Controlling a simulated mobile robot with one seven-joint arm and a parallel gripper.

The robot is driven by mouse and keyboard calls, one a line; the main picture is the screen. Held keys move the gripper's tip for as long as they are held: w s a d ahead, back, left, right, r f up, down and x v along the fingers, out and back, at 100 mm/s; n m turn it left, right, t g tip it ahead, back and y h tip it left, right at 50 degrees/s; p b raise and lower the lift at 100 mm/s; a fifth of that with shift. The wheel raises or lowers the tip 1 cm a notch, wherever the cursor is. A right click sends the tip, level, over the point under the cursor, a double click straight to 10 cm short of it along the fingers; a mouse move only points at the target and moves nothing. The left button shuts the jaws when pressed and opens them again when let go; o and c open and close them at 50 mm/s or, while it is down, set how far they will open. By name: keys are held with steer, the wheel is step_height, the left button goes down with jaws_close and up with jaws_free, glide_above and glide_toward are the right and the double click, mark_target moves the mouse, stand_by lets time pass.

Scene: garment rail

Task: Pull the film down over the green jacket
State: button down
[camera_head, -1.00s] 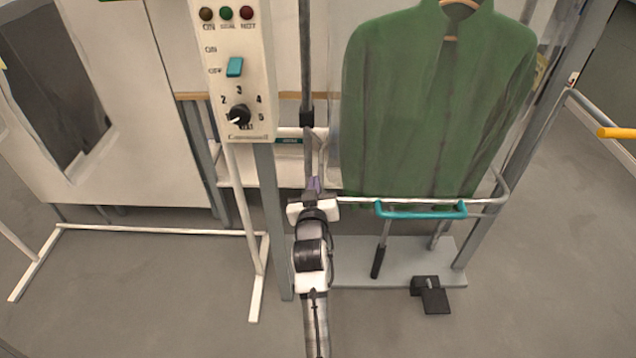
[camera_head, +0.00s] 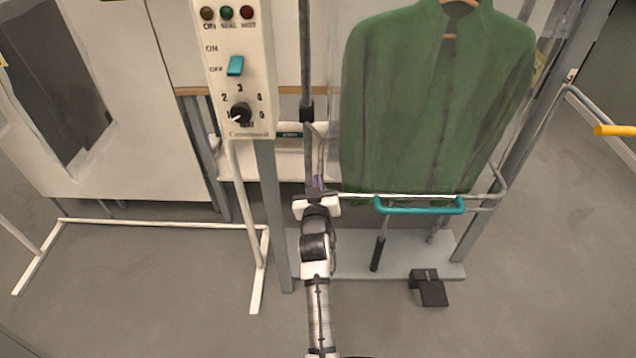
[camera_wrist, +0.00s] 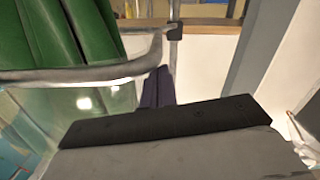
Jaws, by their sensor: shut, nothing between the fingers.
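The green jacket (camera_head: 435,105) hangs on a wooden hanger at the upper right in the head view. Clear film shows as a faint sheen over the jacket, and its lower edge is hard to make out. A metal bar with a teal handle (camera_head: 420,207) runs across at the jacket's hem. My gripper (camera_head: 317,184) is left of the jacket, near the bar's left end, its fingers shut and empty. In the wrist view the dark fingers (camera_wrist: 158,90) point up just below the metal bar (camera_wrist: 90,74), with the jacket (camera_wrist: 55,35) at upper left.
A control box (camera_head: 238,75) with lamps, a teal switch and a dial stands left of my arm. A grey post is below it. A black pedal (camera_head: 430,290) lies near the base plate (camera_head: 350,265). A yellow-tipped rail (camera_head: 613,130) juts in at the right.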

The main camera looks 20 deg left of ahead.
step_height(320, 180, down, 20)
steer(key=b, duration=1.6)
steer(key=shift+r, duration=0.25)
